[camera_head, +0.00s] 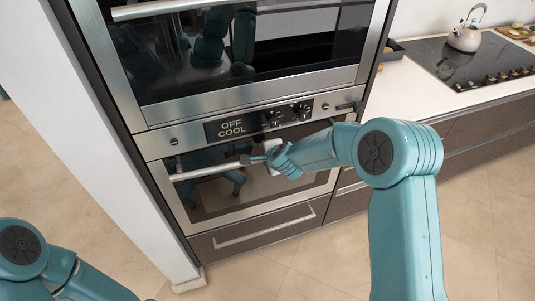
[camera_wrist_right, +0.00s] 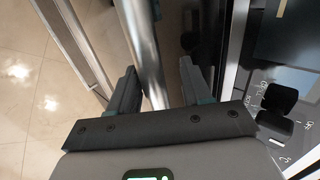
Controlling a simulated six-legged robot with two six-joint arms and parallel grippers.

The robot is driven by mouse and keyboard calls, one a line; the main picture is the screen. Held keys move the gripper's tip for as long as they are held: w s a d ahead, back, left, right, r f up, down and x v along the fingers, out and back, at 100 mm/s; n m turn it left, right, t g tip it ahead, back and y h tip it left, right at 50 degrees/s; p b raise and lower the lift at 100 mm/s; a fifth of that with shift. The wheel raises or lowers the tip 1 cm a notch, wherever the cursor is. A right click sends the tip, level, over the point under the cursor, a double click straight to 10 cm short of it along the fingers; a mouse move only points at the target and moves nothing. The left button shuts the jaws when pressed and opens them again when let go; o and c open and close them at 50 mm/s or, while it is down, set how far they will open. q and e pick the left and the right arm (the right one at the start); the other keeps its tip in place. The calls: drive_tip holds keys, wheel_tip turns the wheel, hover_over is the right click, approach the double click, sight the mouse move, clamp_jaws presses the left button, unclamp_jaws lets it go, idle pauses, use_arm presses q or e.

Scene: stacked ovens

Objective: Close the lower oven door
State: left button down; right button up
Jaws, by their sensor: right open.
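The lower oven door (camera_head: 235,195), dark glass in a steel frame, lies below the control panel in the head view. It looks flush with the oven front; a small gap cannot be ruled out. Its steel bar handle (camera_head: 208,172) runs across its top and also shows in the right wrist view (camera_wrist_right: 141,45). My right gripper (camera_head: 248,160) is at the handle. In the right wrist view its two fingers (camera_wrist_right: 160,90) are apart, one on each side of the bar. Contact with the bar cannot be told. My left gripper is out of view.
The control panel (camera_head: 245,123) with knobs sits just above the handle. The upper oven (camera_head: 240,55) is above it, its door shut. A drawer (camera_head: 260,230) is below. A counter with a cooktop (camera_head: 475,60) and kettle (camera_head: 465,38) stands right. The floor in front is clear.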

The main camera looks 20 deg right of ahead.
drive_tip(key=shift+s+r, duration=0.15)
drive_tip(key=shift+s, duration=0.05)
drive_tip(key=v, duration=1.5)
drive_tip(key=shift+s+r+p, duration=0.25)
drive_tip(key=shift+r+p, duration=0.05)
drive_tip(key=shift+p, duration=0.05)
drive_tip(key=shift+s, duration=0.1)
